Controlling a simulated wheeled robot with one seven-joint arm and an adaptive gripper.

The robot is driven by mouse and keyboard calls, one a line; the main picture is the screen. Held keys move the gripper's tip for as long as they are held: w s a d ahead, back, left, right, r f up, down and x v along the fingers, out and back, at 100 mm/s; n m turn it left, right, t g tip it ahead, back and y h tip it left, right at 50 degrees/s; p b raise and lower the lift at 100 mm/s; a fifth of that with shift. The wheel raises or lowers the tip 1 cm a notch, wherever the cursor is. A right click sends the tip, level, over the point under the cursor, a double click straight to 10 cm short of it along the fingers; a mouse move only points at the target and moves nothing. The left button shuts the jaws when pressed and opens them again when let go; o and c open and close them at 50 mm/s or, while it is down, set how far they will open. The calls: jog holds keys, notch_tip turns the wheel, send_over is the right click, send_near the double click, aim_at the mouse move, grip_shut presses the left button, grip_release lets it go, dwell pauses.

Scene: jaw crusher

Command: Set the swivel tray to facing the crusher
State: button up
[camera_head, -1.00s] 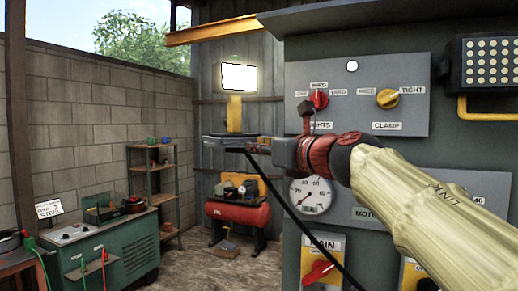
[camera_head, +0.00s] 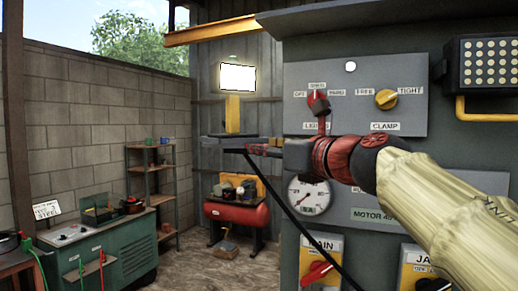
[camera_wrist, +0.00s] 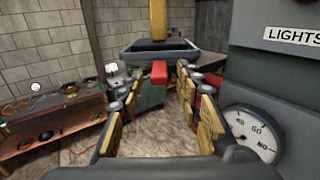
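The swivel tray (camera_wrist: 132,53) is a dark, shallow, rimmed tray with a yellow post rising from it. It shows near the top middle of the wrist view, with a red tab (camera_wrist: 160,72) on its near side. In the head view the tray (camera_head: 215,138) is at the middle, beside the grey panel. My gripper (camera_wrist: 155,84) is open, its yellow-padded fingers on either side of the view. The red tab appears between the fingertips; I cannot tell whether they touch it. In the head view my gripper (camera_head: 262,150) is small beside the tray and partly hidden by my wrist.
The grey control panel (camera_head: 350,75), with knobs and a gauge (camera_head: 309,195), stands close on the right. A green bench (camera_head: 105,258), a shelf rack (camera_head: 150,190) and a red compressor tank (camera_head: 237,214) stand at the left and back. The floor between them is largely clear.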

jog(key=v, duration=0.8)
